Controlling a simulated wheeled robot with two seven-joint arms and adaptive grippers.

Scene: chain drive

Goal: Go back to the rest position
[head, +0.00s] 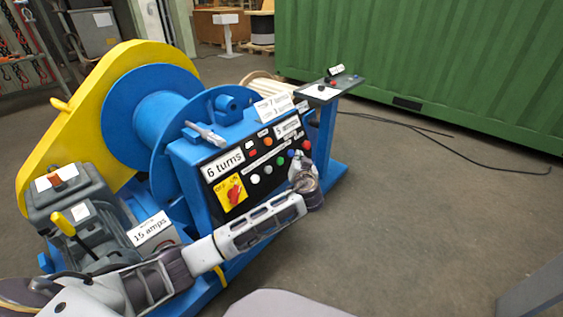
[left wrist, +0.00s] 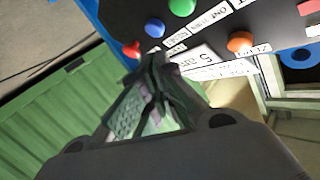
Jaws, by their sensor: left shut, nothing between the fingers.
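A blue machine with a black control panel (head: 258,172) stands left of centre in the head view. The panel bears coloured buttons, a red rotary switch (head: 235,191) on a yellow plate, and labels such as "6 turns". My left arm comes in from the lower left across the front of the machine. My left gripper (head: 303,172) is at the panel's right end, near the buttons. In the left wrist view its fingers (left wrist: 157,80) are together and empty, below the red button (left wrist: 131,50) and blue button (left wrist: 154,27). I cannot tell whether they touch the panel. My right gripper is not in view.
A yellow chain guard (head: 85,105) and a blue drum (head: 165,120) rise behind the panel. A small stand (head: 331,91) is at the panel's far end. A green container (head: 430,65) stands behind, with a black cable (head: 480,160) on the floor.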

